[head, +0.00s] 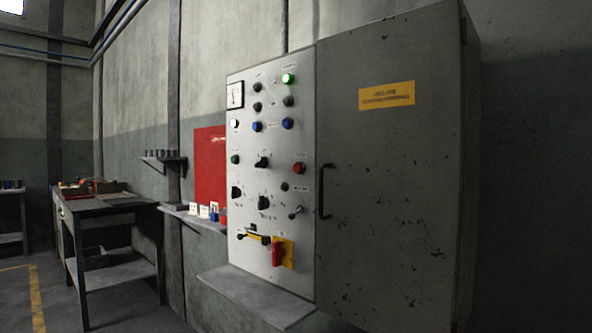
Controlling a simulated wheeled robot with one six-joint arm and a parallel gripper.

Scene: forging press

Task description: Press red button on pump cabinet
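The pump cabinet (390,180) is a tall grey metal box with a worn control panel (245,130) on its left part. A round red button (299,168) sits on the right side of the panel, at mid height, with a small label above it. A lit green lamp (288,79) is near the panel's top. A red rotary switch on a yellow plate (281,252) is low on the panel. Blue, black and white buttons and several knobs fill the rest. My gripper is not in view, and nothing covers the red button.
A ledge (255,296) juts out below the panel. A vertical door handle (324,191) sticks out just right of the red button. A workbench (110,205) with items on top stands at left. A red board (210,165) and a small shelf hang on the wall. Floor is visible at lower left.

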